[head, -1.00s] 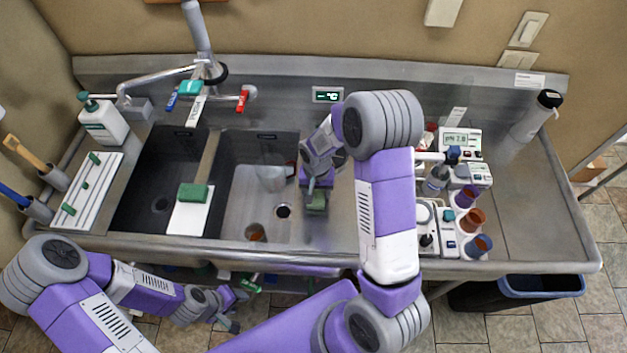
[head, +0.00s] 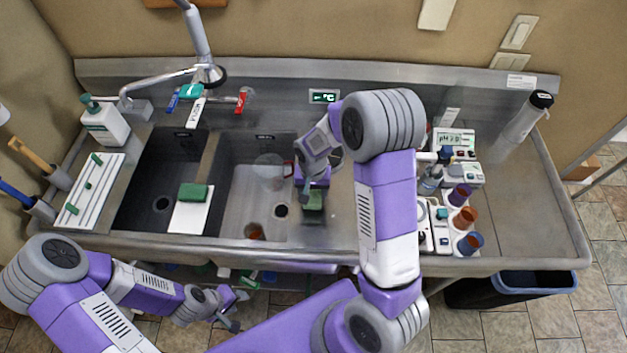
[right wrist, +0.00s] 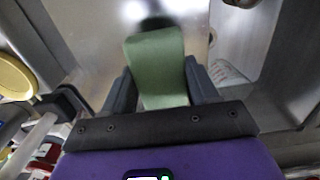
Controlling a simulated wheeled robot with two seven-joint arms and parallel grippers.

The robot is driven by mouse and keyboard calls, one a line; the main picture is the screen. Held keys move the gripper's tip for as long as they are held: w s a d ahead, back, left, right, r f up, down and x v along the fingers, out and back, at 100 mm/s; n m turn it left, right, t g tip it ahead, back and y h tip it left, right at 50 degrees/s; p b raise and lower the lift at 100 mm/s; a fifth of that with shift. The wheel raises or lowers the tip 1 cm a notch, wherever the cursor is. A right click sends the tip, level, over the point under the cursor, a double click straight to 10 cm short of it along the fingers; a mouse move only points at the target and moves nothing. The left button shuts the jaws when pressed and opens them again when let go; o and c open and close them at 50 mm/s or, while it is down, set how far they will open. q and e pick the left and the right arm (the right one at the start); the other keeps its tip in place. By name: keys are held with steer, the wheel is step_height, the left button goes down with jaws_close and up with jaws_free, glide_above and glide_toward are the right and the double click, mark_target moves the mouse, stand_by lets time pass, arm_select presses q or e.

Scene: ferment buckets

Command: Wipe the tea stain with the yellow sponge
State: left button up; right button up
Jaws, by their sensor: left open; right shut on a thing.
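My right gripper (head: 308,192) is shut on a green sponge-like block (head: 313,201), low over the steel deck just right of the sink basin. In the right wrist view the block (right wrist: 157,68) sits between the two dark fingers; only its green face shows, with no yellow visible. I cannot tell whether it touches the deck. A dark blurred patch (right wrist: 156,22) lies beyond the block; I cannot tell stain from shadow. No tea stain is clearly visible. My left gripper (head: 238,311) is open and empty in front of the sink's front edge.
Another green block (head: 193,191) lies on a white board (head: 190,216) across the basin divider. A clear vessel (head: 270,171) and a brown cup (head: 254,231) stand in the right basin. Instruments (head: 455,143) and colored cups (head: 464,218) crowd the right.

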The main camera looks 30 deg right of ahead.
steer(key=shift+r+p, duration=1.3)
steer(key=shift+r, duration=0.85)
